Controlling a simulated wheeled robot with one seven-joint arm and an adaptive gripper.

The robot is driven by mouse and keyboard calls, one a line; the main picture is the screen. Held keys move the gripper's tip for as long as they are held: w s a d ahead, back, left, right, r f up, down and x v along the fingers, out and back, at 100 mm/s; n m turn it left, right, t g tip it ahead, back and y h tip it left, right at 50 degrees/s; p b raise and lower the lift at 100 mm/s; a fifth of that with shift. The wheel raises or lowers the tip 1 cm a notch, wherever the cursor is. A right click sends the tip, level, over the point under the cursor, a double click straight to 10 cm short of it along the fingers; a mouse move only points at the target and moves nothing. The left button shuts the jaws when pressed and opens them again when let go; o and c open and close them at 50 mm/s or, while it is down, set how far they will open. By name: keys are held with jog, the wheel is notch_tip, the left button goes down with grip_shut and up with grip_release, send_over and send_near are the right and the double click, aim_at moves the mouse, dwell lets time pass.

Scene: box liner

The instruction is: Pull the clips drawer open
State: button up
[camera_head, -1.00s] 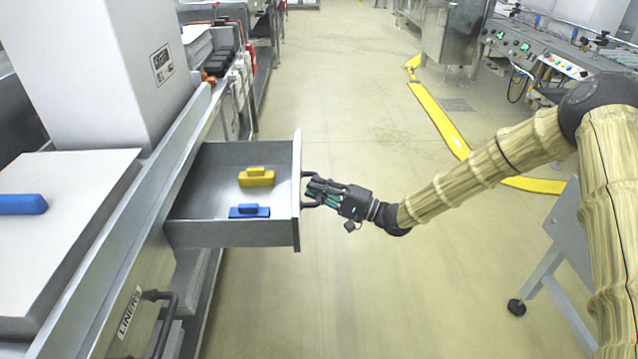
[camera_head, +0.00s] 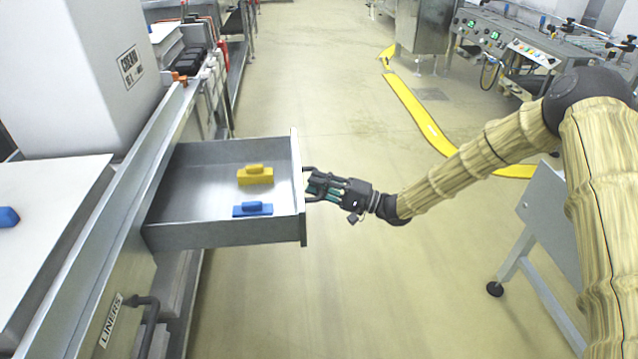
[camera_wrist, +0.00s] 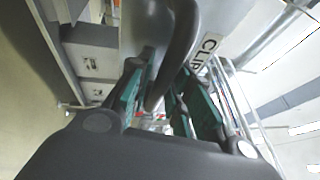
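The clips drawer (camera_head: 190,234) is a grey metal drawer standing well out from the counter in the head view. A yellow clip (camera_head: 255,176) and a blue clip (camera_head: 253,210) lie inside it. My gripper (camera_head: 312,186) is at the dark handle on the drawer's front. In the wrist view the dark curved handle (camera_wrist: 178,50) passes between the green-padded fingers of my gripper (camera_wrist: 165,95), and a partly hidden label (camera_wrist: 207,52) reading "CLIP" shows on the drawer front. The fingers look closed around the handle.
Below and nearer, another front carries a "LINERS" label (camera_head: 111,320) and a dark handle (camera_head: 148,322). A white box (camera_head: 85,70) stands on the counter. The floor right of the drawer is clear; a grey wheeled stand (camera_head: 540,235) is at the right.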

jog(key=shift+o, duration=0.5)
jog(key=shift+d, duration=0.15)
jog(key=v, duration=1.1)
jog(key=shift+d, duration=0.3)
jog(key=shift+s+f, duration=0.15)
jog(key=shift+f, duration=0.05)
